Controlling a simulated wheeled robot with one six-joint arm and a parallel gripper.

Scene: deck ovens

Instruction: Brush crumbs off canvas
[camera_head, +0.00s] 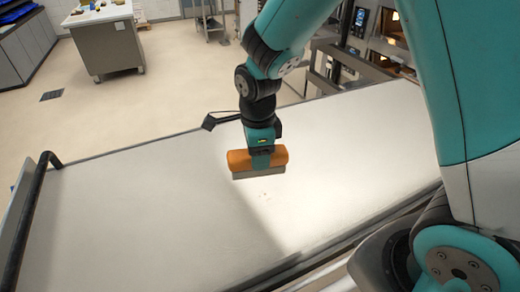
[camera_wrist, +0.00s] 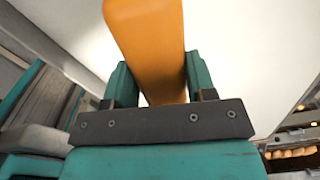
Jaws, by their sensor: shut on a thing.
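The canvas (camera_head: 130,220) is a broad, pale, flat sheet across the middle of the head view. A few small crumbs (camera_head: 264,196) lie on it just in front of the brush. The brush (camera_head: 240,161) has an orange-brown handle and a grey bristle strip along its lower side. My gripper (camera_head: 261,158) is shut on the brush handle, over the middle of the canvas. In the wrist view the orange handle (camera_wrist: 152,45) sits between the two teal fingers. I cannot tell whether the bristles touch the canvas.
A black rail (camera_head: 32,210) rises along the left end of the canvas. Deck ovens (camera_head: 385,45) stand at the back right. A grey worktable (camera_head: 107,45) stands at the back left, with open floor (camera_head: 120,115) between.

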